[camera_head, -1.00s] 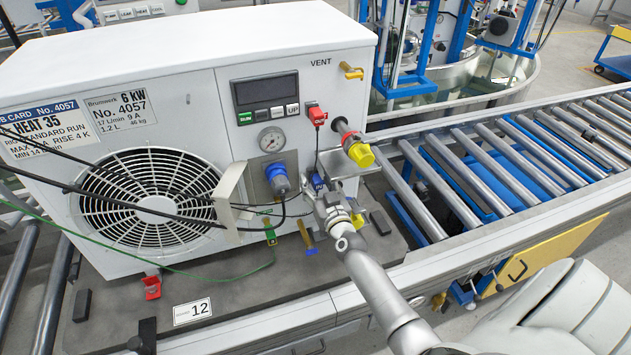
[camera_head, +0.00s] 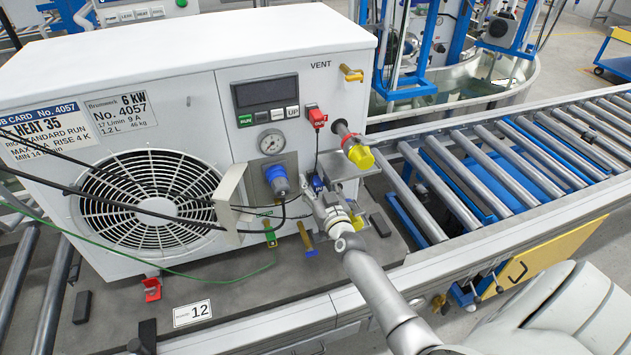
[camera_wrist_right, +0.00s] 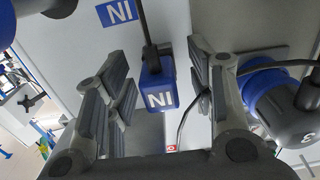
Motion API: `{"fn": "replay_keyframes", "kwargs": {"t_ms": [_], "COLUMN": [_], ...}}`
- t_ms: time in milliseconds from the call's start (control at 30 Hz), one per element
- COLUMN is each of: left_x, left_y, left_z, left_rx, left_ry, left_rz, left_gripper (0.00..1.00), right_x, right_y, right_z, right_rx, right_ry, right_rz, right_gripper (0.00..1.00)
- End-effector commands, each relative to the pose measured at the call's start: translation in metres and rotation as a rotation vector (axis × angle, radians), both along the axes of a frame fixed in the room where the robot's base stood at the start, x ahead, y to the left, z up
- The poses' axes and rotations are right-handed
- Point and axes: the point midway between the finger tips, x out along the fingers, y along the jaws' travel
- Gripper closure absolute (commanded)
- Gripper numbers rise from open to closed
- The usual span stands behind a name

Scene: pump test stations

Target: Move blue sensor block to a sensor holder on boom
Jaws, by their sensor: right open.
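The blue sensor block (camera_head: 318,183) hangs beside the front of the white unit, at the right end of a dark cable. In the right wrist view, the block (camera_wrist_right: 158,85) shows white lettering and hangs from its cable between my spread fingers, with gaps on both sides. My right gripper (camera_wrist_right: 161,68) is open around it and not closed on it. In the head view, the gripper (camera_head: 320,197) partly covers the block's surroundings. A grey metal bracket (camera_head: 347,166) is just to its right; I cannot tell whether it is a sensor holder. My left gripper is not in view.
A blue round fitting (camera_head: 277,180) is close left of the gripper; it also shows in the wrist view (camera_wrist_right: 262,85). A red block (camera_head: 317,118) and a yellow-capped pipe (camera_head: 358,155) are above. Cables cross the fan (camera_head: 150,198). A roller conveyor (camera_head: 500,165) lies right.

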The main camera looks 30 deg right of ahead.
Motion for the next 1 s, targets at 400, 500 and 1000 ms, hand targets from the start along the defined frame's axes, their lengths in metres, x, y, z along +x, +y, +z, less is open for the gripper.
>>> {"fn": "replay_keyframes", "kwargs": {"t_ms": [400,500,1000], "left_x": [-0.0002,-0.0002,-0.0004], "left_y": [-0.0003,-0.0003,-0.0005], "left_z": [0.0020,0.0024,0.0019], "left_rx": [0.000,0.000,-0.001], "left_ry": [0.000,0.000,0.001], "left_rz": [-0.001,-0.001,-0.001], "left_gripper": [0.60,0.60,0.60], "right_x": [0.0001,0.0001,0.0001], "right_y": [-0.0001,-0.0001,0.0000], "right_z": [0.0006,0.0001,0.0001], "right_rx": [0.001,0.000,0.000], "right_ry": [0.000,0.000,0.000], "right_rz": [0.000,0.000,0.000], "right_gripper": [0.50,0.50,0.95]}}
